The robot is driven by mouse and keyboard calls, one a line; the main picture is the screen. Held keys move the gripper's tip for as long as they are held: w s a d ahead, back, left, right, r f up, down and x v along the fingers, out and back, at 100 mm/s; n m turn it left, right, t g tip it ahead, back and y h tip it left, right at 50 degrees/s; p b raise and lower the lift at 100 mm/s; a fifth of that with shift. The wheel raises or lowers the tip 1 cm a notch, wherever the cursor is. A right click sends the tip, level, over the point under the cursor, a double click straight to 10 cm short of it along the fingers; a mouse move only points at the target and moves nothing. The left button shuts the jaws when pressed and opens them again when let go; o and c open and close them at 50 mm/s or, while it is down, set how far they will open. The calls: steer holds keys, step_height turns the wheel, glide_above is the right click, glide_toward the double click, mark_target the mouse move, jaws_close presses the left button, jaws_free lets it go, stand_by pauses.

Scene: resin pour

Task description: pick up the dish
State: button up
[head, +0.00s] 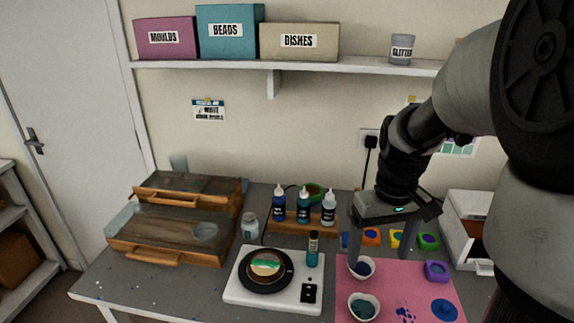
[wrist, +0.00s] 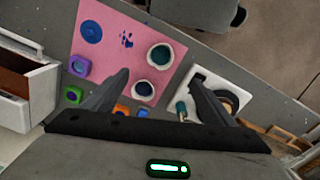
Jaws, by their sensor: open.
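Two small white dishes stand on the pink mat. The rear dish (head: 371,266) holds something dark blue; in the wrist view it is the lower one (wrist: 143,97). The front dish (head: 351,306) holds something teal; in the wrist view it is the upper one (wrist: 149,58). My gripper (head: 382,246) is open and points down above the back of the mat. In the head view its left finger overlaps the rear dish. In the wrist view both dishes appear between my fingertips (wrist: 160,74). No contact with either dish shows.
The pink mat (head: 400,290) has blue stains. Several coloured pots, including a purple one (head: 437,271), stand behind and right of the dishes. A white scale (head: 240,290) with a black round piece and a small bottle (head: 313,250) stands left. A white drawer box (head: 468,225) is at right.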

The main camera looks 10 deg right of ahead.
glide_above(362, 312)
step_height(362, 312, down, 12)
steer(key=shift+f+b, duration=0.65)
steer(key=shift+f, duration=2.25)
steer(key=shift+c, duration=0.5)
steer(key=c, duration=1)
